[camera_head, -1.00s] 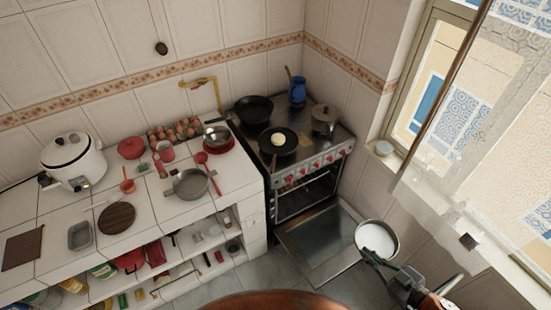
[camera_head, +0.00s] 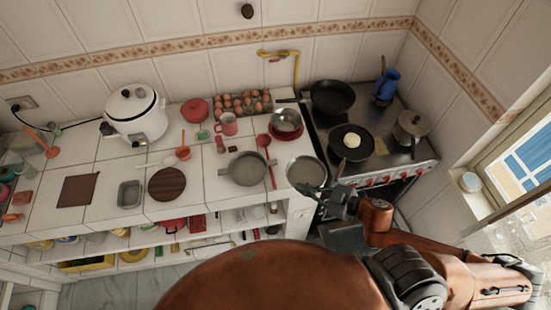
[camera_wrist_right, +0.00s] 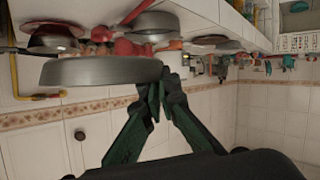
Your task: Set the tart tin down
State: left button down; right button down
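The tart tin (camera_head: 306,172) is a round, shallow grey metal pan at the right end of the white tiled counter (camera_head: 105,205), beside the stove. My right gripper (camera_head: 335,192) is shut on its near right rim. The right wrist view shows the tin (camera_wrist_right: 100,71) side-on, its rim between the fingertips of the gripper (camera_wrist_right: 160,84). The tin looks roughly level. I cannot tell whether its base touches the counter. My left gripper is not in view.
A grey two-handled pan (camera_head: 247,168) and a red ladle (camera_head: 268,158) lie just left of the tin. The stove (camera_head: 385,170) on the right carries a black pan (camera_head: 333,97), a frying pan (camera_head: 352,143) and a pot (camera_head: 410,126). The counter's front strip has some free room.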

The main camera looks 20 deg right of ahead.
aim_at(304, 173)
jog(key=w+f, duration=0.1)
jog(key=w, duration=0.2)
jog(key=w+d+f, duration=0.1)
jog(key=w, duration=0.2)
jog(key=w+d+f, duration=0.1)
jog(key=w, duration=0.2)
jog(key=shift+d+f, duration=0.25)
jog(key=shift+f, duration=0.1)
jog(key=w+f, duration=0.2)
jog(key=f, duration=0.1)
jog(key=w+d+f, duration=0.1)
jog(key=f, duration=0.1)
jog(key=shift+w+d, duration=0.1)
jog(key=shift+w, duration=0.15)
jog(key=shift+w+d+f, duration=0.1)
jog(key=shift+w+f, duration=0.3)
jog(key=shift+f, duration=1.6)
jog(key=shift+f, duration=0.15)
jog(key=c, duration=2.6)
grip_release()
jog(key=shift+s, duration=0.1)
jog(key=o, duration=0.4)
jog(key=shift+o, duration=0.2)
